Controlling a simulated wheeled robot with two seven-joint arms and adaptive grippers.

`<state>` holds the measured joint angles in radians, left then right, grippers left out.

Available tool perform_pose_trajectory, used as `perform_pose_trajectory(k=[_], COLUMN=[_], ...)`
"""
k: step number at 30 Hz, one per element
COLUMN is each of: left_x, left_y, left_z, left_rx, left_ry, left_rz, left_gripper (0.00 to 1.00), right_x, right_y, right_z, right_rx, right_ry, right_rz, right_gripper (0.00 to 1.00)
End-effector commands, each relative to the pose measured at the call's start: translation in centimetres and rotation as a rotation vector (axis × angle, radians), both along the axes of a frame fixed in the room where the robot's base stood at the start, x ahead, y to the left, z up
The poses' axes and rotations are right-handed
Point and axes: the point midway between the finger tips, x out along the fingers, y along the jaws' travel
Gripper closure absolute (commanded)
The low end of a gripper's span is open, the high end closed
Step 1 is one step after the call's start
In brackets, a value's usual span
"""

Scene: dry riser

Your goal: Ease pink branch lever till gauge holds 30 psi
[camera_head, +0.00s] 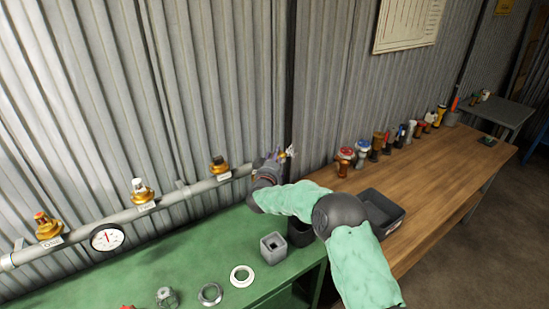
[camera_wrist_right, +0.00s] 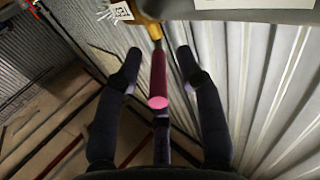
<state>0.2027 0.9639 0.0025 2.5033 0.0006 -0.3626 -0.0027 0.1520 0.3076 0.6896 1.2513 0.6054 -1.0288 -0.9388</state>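In the right wrist view the pink lever (camera_wrist_right: 159,78) runs from a yellow brass fitting (camera_wrist_right: 149,26) toward the camera, its round pink end facing me. My right gripper (camera_wrist_right: 160,62) is open, with one dark finger on each side of the lever and visible gaps between. A further dark part shows below the lever's end. In the head view my right gripper (camera_head: 277,166) is at the right end of the grey wall pipe (camera_head: 175,197) and mostly hides the lever. The round white gauge (camera_head: 107,238) hangs on the pipe at left; its reading is too small to tell. My left gripper is not in view.
Other brass valves (camera_head: 143,193) stand along the pipe. The green bench (camera_head: 190,258) holds a grey square block (camera_head: 273,247) and rings (camera_head: 242,276). A black tray (camera_head: 381,210) and a row of several fittings (camera_head: 378,147) are on the wooden bench (camera_head: 440,190). The corrugated wall is close behind.

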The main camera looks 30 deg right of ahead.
Motion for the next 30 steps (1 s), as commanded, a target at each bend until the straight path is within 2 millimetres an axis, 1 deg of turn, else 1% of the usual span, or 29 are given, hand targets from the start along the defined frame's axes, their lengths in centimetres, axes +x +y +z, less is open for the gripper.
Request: perform_pose_trajectory(k=[5,8,11,21,27,30], left_x=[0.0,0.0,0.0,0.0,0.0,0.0], left_y=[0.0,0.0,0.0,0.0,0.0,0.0], left_z=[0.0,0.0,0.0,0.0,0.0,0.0], left_rx=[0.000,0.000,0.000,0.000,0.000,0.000], left_ry=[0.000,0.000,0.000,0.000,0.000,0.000], left_rz=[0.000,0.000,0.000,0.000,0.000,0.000], left_gripper=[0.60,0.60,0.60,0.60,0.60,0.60], right_x=[-0.1,-0.6,-1.7,-6.7,-8.5,-9.0], right_y=[0.1,0.6,1.5,5.8,7.4,7.7], right_z=[-0.1,0.0,-0.1,0.0,0.0,-0.1], right_rx=[0.001,0.001,0.001,0.001,0.000,0.001], right_ry=[0.002,0.001,0.002,0.001,0.000,0.001], right_rz=[0.001,0.001,0.002,0.003,0.001,0.001], right_gripper=[0.62,0.62,0.62,0.62,0.62,0.62])
